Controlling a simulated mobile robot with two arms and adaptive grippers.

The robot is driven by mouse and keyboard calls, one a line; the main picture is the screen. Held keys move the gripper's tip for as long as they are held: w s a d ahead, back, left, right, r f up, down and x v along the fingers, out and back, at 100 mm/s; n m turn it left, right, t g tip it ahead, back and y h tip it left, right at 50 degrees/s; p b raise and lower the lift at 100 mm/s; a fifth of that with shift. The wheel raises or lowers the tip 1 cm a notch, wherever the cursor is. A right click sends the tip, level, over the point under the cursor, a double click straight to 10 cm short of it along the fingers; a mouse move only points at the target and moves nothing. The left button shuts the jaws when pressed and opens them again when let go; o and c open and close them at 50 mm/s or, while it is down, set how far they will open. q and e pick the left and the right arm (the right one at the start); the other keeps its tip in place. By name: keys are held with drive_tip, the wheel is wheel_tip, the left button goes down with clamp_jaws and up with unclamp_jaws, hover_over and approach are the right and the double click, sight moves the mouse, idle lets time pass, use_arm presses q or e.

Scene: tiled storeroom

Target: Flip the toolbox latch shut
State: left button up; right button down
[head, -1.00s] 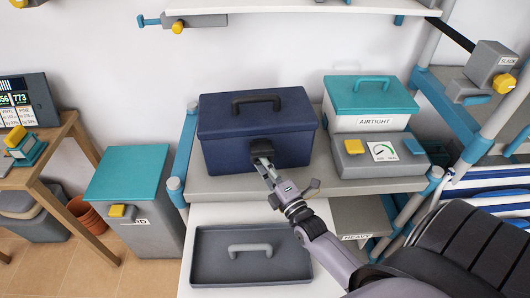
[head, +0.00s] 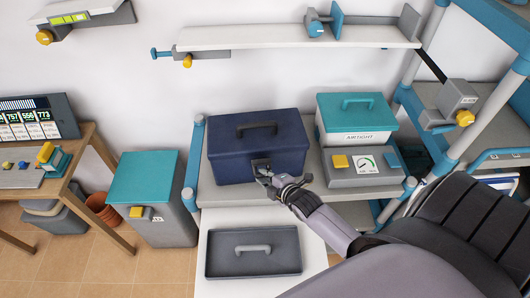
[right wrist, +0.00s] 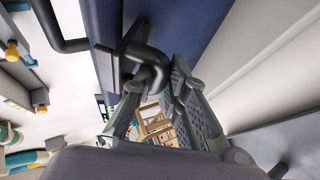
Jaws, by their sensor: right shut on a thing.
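The dark blue toolbox (head: 228,158) stands on the grey shelf with its lid down and a black handle on top. Its dark latch (head: 260,164) is at the middle of the front face, partly covered by my gripper. In the right wrist view the black hooked latch (right wrist: 150,66) sits between my fingers, beside the blue toolbox wall (right wrist: 193,25). My right gripper (head: 264,179) is shut on the latch, at the toolbox's front. Whether the latch lies fully flat is hard to tell. My left gripper is not in view.
To the right are a teal-lidded box (head: 356,122) marked AIRTIGHT and a grey gauge box (head: 363,166). A dark tray-like lid with a grey handle (head: 253,249) lies below in front. A teal-lidded bin (head: 150,212) stands left. A wall shelf (head: 290,38) hangs above.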

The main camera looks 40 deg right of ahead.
sight(263, 162)
drive_tip(key=shift+w+d+r+g+y, duration=0.15)
drive_tip(key=shift+r+g+y, duration=0.15)
drive_tip(key=shift+r+g, duration=0.5)
drive_tip(key=shift+w+d+r+m+g+y, duration=0.1)
drive_tip(key=shift+w+r+m+g+y, duration=0.1)
drive_tip(key=shift+r+m+g, duration=0.3)
drive_tip(key=shift+w+d+r+m+g+y, duration=0.1)
drive_tip(key=shift+r+g+y, duration=0.1)
drive_tip(key=shift+g, duration=0.5)
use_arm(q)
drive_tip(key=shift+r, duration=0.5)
use_arm(e)
drive_tip(key=shift+w+d+r+m+g+y, duration=0.1)
drive_tip(key=shift+w+r+m+g+y, duration=0.15)
drive_tip(key=shift+g, duration=0.5)
drive_tip(key=shift+w+d+r+m+g+y, duration=0.1)
drive_tip(key=shift+w+r+g+y, duration=0.1)
drive_tip(key=shift+r+g+y, duration=0.35)
drive_tip(key=shift+w+d+r+m+g+y, duration=0.1)
drive_tip(key=shift+w+r+m+g, duration=0.1)
drive_tip(key=shift+g, duration=0.7)
drive_tip(key=c, duration=1.8)
unclamp_jaws()
drive_tip(key=shift+w, duration=0.1)
drive_tip(key=shift+c, duration=0.2)
drive_tip(key=v, duration=1.2)
